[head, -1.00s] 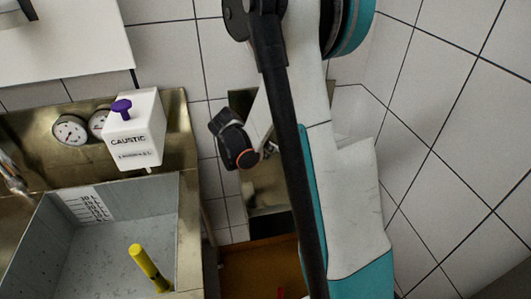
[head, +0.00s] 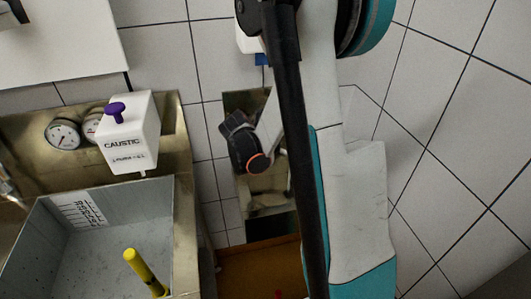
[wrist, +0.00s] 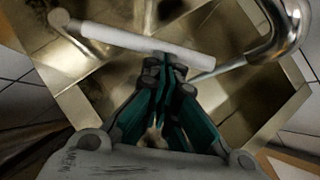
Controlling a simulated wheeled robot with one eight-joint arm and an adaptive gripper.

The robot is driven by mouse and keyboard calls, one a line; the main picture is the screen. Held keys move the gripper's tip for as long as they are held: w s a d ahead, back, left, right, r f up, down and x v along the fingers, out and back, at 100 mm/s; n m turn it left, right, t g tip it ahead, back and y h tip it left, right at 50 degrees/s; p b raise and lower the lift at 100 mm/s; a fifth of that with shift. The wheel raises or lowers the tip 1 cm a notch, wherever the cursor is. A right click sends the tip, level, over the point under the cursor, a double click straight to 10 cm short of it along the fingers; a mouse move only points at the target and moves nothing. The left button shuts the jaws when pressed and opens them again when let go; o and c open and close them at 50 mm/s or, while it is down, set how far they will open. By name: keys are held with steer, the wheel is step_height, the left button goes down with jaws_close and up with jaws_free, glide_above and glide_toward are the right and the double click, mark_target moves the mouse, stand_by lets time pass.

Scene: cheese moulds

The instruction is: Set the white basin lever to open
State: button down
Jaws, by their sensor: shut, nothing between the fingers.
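In the wrist view a white bar-shaped lever (wrist: 150,42) lies across the upper middle, slanting down to the right, in front of a brassy metal basin (wrist: 75,65). My gripper (wrist: 165,66) is shut and empty, its teal fingers together. Its tips are at the bar's lower edge, near its middle; I cannot tell whether they touch. In the head view the metal basin (head: 240,105) shows against the wall, partly behind my arm. The lever and my fingertips are not visible there.
A curved metal spout (wrist: 280,30) stands right of the lever in the wrist view. In the head view, a white caustic dispenser (head: 130,135) with a purple knob hangs left above a grey sink (head: 105,245). A yellow handle (head: 145,272) rises from the sink. Tiled wall closes the right.

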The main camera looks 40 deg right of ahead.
steer(key=shift+n+t, duration=0.3)
steer(key=shift+n, duration=0.2)
steer(key=shift+w+d+b, duration=0.2)
steer(key=shift+d+b, duration=0.25)
steer(key=shift+d, duration=1.8)
steer(key=shift+w+d, duration=0.3)
steer(key=shift+d, duration=0.4)
